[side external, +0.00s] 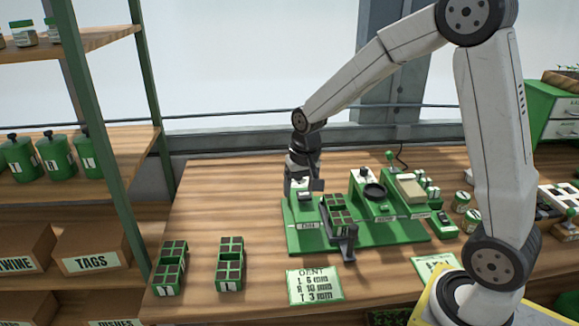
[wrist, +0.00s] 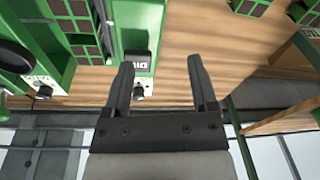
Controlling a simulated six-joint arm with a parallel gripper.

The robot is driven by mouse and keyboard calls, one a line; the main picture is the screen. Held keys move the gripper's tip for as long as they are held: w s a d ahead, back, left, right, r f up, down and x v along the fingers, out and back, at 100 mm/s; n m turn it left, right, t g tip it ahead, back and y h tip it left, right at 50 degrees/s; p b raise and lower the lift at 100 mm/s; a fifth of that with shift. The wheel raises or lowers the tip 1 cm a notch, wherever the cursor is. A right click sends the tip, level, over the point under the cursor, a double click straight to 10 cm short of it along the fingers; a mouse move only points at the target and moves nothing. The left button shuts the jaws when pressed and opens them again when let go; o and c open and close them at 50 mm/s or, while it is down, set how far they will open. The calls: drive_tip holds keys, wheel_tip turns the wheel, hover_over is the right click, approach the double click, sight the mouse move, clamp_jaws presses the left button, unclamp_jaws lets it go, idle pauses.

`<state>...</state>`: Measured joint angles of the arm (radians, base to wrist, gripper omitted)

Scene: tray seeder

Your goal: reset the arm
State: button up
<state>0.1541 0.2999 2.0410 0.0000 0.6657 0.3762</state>
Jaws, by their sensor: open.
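My gripper (side external: 304,187) hangs pointing down over the left end of the green seeder base (side external: 300,240), near the dibbing unit there. In the wrist view my gripper (wrist: 162,72) has its two dark fingers well apart, with only bench and the base edge visible between them. The dibbing unit (wrist: 136,62) with its dark label lies just beyond the left fingertip. Contact between them cannot be told. A dark-celled seed tray (side external: 337,203) sits on the base, right of my gripper; it also shows in the wrist view (wrist: 84,38).
Two green-edged trays (side external: 170,268) (side external: 230,262) stand on the bench at front left. A dent card (side external: 314,286) lies in front of the base. A black round dish (side external: 374,192) is at the station's middle. Shelves (side external: 122,170) rise at left. The bench behind the trays is clear.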

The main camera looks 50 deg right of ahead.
drive_tip(key=s+a+f+n, duration=0.1)
drive_tip(key=s+a+n, duration=0.2)
drive_tip(key=s, duration=0.3)
drive_tip(key=s+a+f+n+t, duration=0.1)
drive_tip(key=s+a+n, duration=0.2)
drive_tip(key=s, duration=0.3)
drive_tip(key=shift+s+a+f, duration=0.15)
drive_tip(key=shift+s+f, duration=0.1)
drive_tip(key=shift+f, duration=0.1)
